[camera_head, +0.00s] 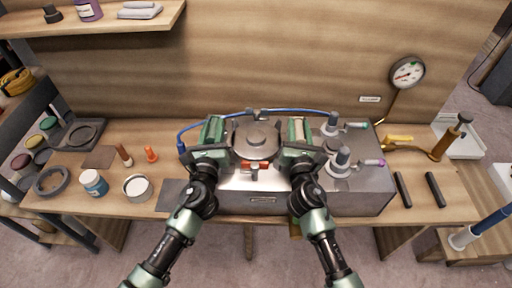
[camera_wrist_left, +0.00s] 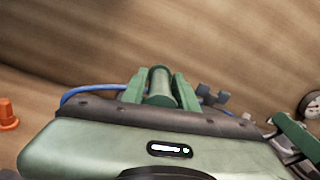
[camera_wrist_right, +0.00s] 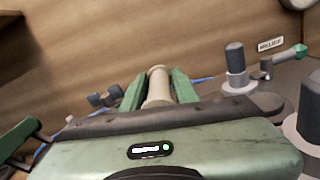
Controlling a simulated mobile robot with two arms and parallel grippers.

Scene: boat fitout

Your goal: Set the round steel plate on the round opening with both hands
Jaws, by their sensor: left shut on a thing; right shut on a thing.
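My left gripper (camera_head: 213,130) is shut on a green handle grip at the plate's left; this grip (camera_wrist_left: 160,88) shows between the fingers in the left wrist view. My right gripper (camera_head: 298,130) is shut on a beige grip at the plate's right; this grip (camera_wrist_right: 158,88) shows in the right wrist view. The round opening is hidden. I cannot tell whether the plate touches the box top.
Two valves (camera_head: 332,124) (camera_head: 342,160) with levers stand on the box right of my right gripper. A blue hose (camera_head: 200,124) runs behind the plate. An orange-red part (camera_head: 255,167) lies in front. A jar (camera_head: 94,183) and tin (camera_head: 137,187) stand left; a gauge (camera_head: 407,73) stands right.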

